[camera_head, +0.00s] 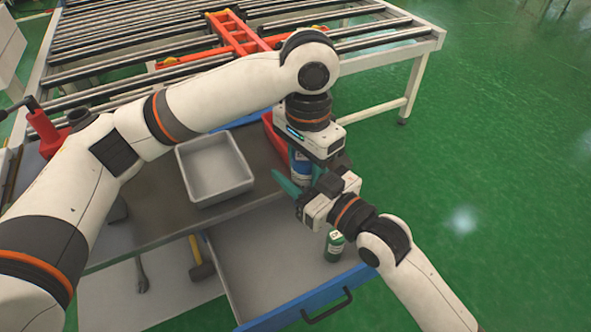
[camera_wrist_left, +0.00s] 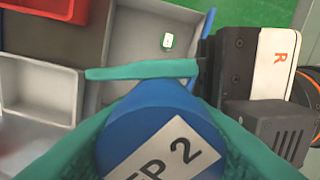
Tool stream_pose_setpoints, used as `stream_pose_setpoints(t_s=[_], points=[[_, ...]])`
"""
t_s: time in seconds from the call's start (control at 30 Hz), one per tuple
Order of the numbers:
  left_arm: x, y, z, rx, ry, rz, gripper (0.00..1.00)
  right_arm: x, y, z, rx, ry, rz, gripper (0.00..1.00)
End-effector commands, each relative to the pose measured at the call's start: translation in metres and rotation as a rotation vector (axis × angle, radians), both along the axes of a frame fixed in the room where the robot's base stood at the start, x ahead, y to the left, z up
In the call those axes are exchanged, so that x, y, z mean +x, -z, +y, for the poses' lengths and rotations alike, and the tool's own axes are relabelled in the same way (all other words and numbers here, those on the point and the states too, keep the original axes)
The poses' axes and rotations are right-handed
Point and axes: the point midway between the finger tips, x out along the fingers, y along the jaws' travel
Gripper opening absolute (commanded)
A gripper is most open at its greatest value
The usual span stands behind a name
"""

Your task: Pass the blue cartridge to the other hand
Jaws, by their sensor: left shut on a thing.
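The blue cartridge (camera_head: 300,171), with a white label, hangs upright below my left gripper (camera_head: 304,155) in the head view. The left wrist view shows its blue end and label (camera_wrist_left: 165,145) between the left gripper's teal fingers. My right gripper (camera_head: 297,181) reaches in from the lower right. One of its teal fingers lies across the near side of the cartridge. In the left wrist view this finger (camera_wrist_left: 140,70) passes just beyond the blue end, seemingly apart from it. The right gripper looks open around the cartridge; its other finger is mostly hidden.
A grey tray (camera_head: 214,168) and a partly hidden red bin (camera_head: 270,127) stand on the bench. A green-labelled bottle (camera_head: 334,246) stands in the open drawer (camera_head: 262,275). A hammer (camera_head: 201,262) and wrench lie left of it. A roller conveyor (camera_head: 120,45) stands behind.

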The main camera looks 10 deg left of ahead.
Motion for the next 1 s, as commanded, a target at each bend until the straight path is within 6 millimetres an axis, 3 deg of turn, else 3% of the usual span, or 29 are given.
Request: stream_pose_setpoints(t_s=[0.03,0.17,0.2,0.37,1.0], points=[[0.0012,-0.0006,-0.0006,-0.003,-0.002,-0.005,0.14,-0.0018,-0.0004,0.0015,0.003,-0.005,0.002,0.36],[0.0018,-0.0008,-0.0008,-0.005,-0.004,-0.007,0.14,-0.0029,-0.0007,0.0026,0.004,-0.008,0.002,0.15],[0.0020,-0.0009,-0.0009,-0.006,-0.004,-0.008,0.44,-0.0033,-0.0016,0.0029,0.006,-0.009,0.001,0.15],[0.0013,-0.0007,-0.0014,-0.007,-0.002,-0.006,0.68,-0.0029,-0.0013,0.0027,0.006,-0.008,0.001,0.15],[-0.0028,-0.0025,-0.0041,-0.007,0.014,0.001,0.68,0.0004,-0.0002,0.0008,0.001,-0.001,0.003,0.15]])
